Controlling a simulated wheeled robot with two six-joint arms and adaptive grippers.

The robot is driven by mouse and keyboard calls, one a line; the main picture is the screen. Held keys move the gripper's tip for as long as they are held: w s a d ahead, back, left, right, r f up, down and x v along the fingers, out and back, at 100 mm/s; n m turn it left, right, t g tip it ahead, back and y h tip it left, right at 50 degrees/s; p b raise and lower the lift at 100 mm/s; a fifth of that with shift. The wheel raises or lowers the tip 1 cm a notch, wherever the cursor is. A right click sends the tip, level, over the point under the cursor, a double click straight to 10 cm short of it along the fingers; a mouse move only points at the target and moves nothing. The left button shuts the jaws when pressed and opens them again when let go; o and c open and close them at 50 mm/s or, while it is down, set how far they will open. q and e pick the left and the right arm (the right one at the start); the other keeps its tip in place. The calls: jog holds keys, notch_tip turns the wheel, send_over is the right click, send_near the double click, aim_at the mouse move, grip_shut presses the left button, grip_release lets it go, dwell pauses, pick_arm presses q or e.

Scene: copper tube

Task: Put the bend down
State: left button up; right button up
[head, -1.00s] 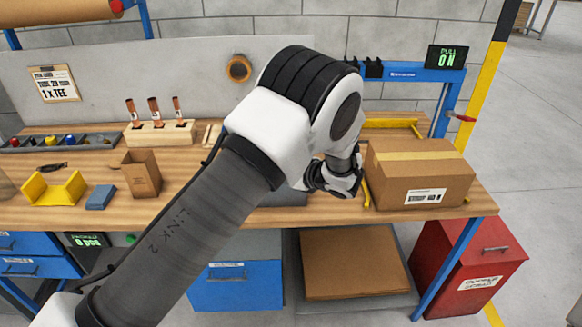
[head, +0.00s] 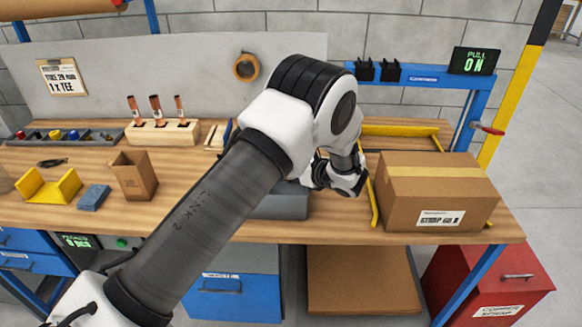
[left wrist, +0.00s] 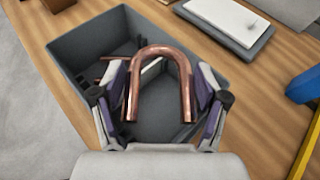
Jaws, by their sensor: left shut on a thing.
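A U-shaped copper bend (left wrist: 158,62) is held between the fingers of my left gripper (left wrist: 160,95), seen in the left wrist view. The gripper is shut on it, with the curve pointing away from the wrist and both open ends toward it. The bend is above a grey open bin (left wrist: 85,55), which has other copper pieces (left wrist: 122,72) inside. How high above the bin floor it is I cannot tell. In the head view my left arm hides most of the grey bin (head: 282,205) and the bend. My right gripper is not in view.
A cardboard box (head: 435,190) stands just right of my left gripper, beside a yellow frame (head: 400,131). A wooden block with copper fittings (head: 162,133), a small brown box (head: 134,176) and a yellow cradle (head: 48,187) are left. A white pad (left wrist: 230,22) lies beyond the bin.

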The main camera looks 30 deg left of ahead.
pick_arm(q)
jog(key=shift+w+f+b, duration=0.15)
jog(key=shift+f+b, duration=0.2)
jog(key=shift+f, duration=0.3)
jog(key=o, duration=1.2)
jog(key=shift+a, duration=0.15)
